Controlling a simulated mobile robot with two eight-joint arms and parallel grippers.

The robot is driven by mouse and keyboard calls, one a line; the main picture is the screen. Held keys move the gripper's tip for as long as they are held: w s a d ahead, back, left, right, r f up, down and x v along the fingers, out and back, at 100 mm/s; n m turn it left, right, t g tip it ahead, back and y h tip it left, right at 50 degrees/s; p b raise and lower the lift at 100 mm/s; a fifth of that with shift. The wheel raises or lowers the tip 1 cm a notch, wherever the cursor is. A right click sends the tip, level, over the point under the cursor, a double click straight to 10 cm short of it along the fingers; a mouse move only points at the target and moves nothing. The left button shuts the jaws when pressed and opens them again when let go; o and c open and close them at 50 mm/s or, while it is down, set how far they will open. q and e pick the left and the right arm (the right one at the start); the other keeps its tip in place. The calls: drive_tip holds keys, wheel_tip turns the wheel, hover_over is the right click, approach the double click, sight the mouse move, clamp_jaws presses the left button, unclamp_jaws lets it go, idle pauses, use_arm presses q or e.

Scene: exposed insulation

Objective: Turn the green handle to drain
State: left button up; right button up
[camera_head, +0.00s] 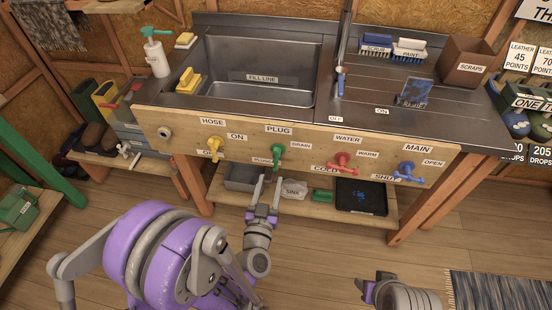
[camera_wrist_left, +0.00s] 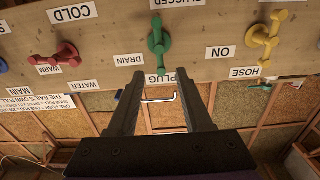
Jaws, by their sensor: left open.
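The green handle (camera_head: 277,153) is on the wooden front board under the sink, below the PLUG label (camera_head: 278,129). The DRAIN label (camera_head: 301,146) is to its right, and a partly hidden PLUGGED label (camera_head: 264,162) is at its lower left. The handle stands about vertical. In the upside-down left wrist view the green handle (camera_wrist_left: 157,42) is beyond the fingertips. My left gripper (camera_head: 268,180) is open and empty, just below the handle and apart from it. My right gripper (camera_head: 374,287) is partly in view at the bottom; its jaws are unclear.
On the same board are a yellow handle (camera_head: 214,148) to the left, and a red handle (camera_head: 341,162) and a blue handle (camera_head: 408,172) to the right. A low shelf below holds a grey bin (camera_head: 243,177) and a black tray (camera_head: 361,197).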

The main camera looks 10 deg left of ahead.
sight(275, 159)
use_arm(q)
drive_tip(key=w+p, duration=0.1)
drive_tip(key=w, duration=0.9)
clamp_jaws()
